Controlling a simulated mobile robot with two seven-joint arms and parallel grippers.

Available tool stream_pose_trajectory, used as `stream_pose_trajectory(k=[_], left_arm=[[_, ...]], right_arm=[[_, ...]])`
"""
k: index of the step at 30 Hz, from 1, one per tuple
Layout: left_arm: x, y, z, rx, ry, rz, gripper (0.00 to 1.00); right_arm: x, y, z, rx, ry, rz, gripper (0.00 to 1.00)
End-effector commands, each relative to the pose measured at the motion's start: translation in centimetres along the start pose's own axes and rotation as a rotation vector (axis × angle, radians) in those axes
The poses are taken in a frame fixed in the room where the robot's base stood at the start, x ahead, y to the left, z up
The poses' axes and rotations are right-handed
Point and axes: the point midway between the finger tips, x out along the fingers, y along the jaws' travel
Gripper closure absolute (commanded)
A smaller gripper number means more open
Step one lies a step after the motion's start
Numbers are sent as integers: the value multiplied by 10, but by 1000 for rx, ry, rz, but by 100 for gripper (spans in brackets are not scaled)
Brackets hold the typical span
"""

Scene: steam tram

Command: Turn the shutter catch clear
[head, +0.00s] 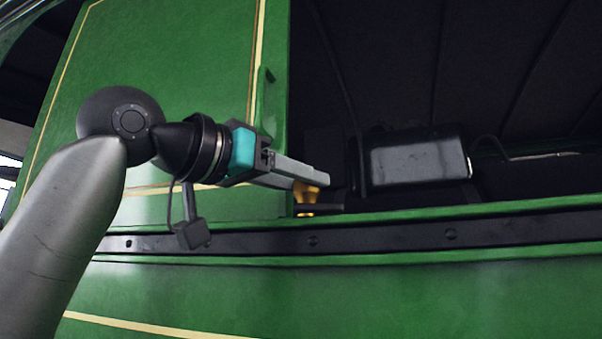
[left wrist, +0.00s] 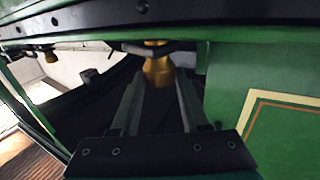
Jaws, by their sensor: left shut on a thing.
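The shutter catch, a small brass piece (head: 306,192), sits at the lower edge of the dark opening, beside the green panel (head: 190,100). My left gripper (head: 322,181) reaches in from the left and is shut on it, with the fingers hiding part of the catch. In the left wrist view the brass catch (left wrist: 158,68) shows between the ends of the two fingers (left wrist: 158,90), below a dark rail. How far it is turned cannot be told. My right gripper is in neither view.
A dark box with a grey face (head: 418,162) stands inside the opening, right of the gripper. A green sill and a black riveted rail (head: 380,240) run below the opening. In the left wrist view a green panel with cream lines (left wrist: 270,120) lies close on the right.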

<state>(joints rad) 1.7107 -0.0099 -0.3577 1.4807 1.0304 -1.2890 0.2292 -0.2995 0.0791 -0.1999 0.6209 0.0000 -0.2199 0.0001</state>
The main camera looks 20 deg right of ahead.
Motion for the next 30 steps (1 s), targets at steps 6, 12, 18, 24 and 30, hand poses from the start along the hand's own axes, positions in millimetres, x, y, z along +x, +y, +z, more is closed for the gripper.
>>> stream_pose_trajectory(k=[6, 12, 18, 24, 30], left_arm=[[0, -4, -1, -7, 4, 171, 100], [0, -5, -1, -4, 4, 278, 100], [1, -6, -1, -1, 2, 338, 100], [1, -6, -1, 1, 2, 362, 100], [1, -6, -1, 1, 2, 365, 100]], right_arm=[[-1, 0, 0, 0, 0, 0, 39], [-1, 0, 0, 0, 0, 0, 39], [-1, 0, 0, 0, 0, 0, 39], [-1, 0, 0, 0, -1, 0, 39], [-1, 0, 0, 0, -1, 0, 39]])
